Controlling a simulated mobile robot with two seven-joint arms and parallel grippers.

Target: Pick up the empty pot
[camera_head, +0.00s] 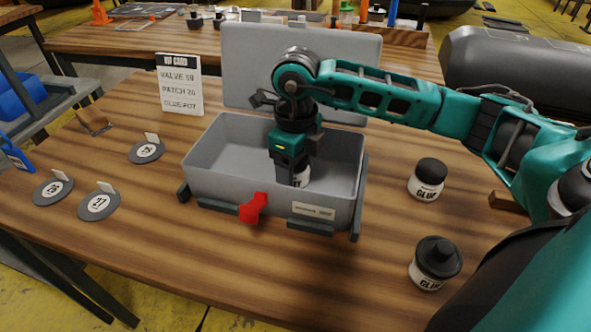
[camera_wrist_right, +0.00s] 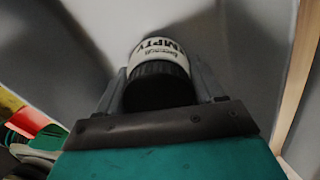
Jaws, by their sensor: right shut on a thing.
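The empty pot (camera_head: 301,177) is a small white pot with a black lid, inside the grey open bin on the table. In the right wrist view the pot (camera_wrist_right: 158,50) shows its "EMPTY" label and black lid between the fingers. My right gripper (camera_head: 292,175) reaches down into the bin (camera_head: 215,172) and is shut on the pot. I cannot tell whether the pot touches the bin floor. The gripper body hides most of the pot in the head view. My left gripper is not in view.
Two glue pots (camera_head: 428,180) (camera_head: 435,262) stand right of the bin. A card (camera_head: 180,84) stands behind left. Several grey discs (camera_head: 99,205) lie at left. The bin's raised lid (camera_head: 245,70) stands behind it, and a red latch (camera_head: 253,207) is on its front.

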